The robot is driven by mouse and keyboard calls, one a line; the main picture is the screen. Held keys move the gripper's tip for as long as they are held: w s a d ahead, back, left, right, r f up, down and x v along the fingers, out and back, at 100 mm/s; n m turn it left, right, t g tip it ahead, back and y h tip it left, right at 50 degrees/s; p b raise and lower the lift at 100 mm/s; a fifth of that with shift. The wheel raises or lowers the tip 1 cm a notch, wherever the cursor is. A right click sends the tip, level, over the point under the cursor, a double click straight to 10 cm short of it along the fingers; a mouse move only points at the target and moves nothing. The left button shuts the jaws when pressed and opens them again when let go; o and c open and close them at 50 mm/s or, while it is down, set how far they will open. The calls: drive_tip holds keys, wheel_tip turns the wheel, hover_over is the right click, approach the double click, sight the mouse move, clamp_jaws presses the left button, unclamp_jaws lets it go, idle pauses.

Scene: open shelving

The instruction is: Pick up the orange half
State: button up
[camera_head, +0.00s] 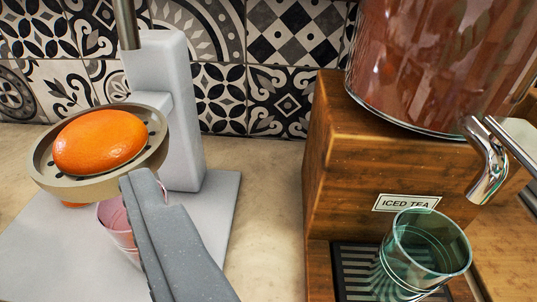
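The orange half (100,141) lies with its rounded peel side up in a round, beige perforated tray (152,152). The tray is held on a white juicer stand (178,120) at the left. My gripper (146,180) reaches up from the bottom of the picture, its tip just below and to the right of the orange half, near the tray's front right rim. I see no contact with the orange half. The gripper is seen nearly edge-on, so its finger gap cannot be made out.
A pink glass (115,226) stands under the tray, partly hidden by my gripper. At the right are a wooden stand (335,150) with an iced tea dispenser (430,60), its metal tap (487,165) and a green glass (425,255). Bare counter (265,190) lies between them. A tiled wall closes the back.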

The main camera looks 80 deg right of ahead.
wheel_tip(320, 180, down, 2)
drive_tip(key=s+d+g+h, duration=0.1)
drive_tip(key=s+d, duration=0.1)
approach(90, 130)
drive_tip(key=x, duration=0.4)
drive_tip(key=shift+d+f, duration=0.15)
drive_tip(key=shift+f, duration=0.2)
drive_tip(key=shift+r+b+x, duration=0.15)
drive_tip(key=shift+b+x, duration=0.05)
drive_tip(key=shift+x, duration=1.2)
drive_tip(key=shift+r+b+x, duration=0.15)
drive_tip(key=shift+x, duration=1.3)
drive_tip(key=shift+r, duration=0.1)
drive_tip(key=shift+c, duration=0.3)
drive_tip(key=c, duration=1)
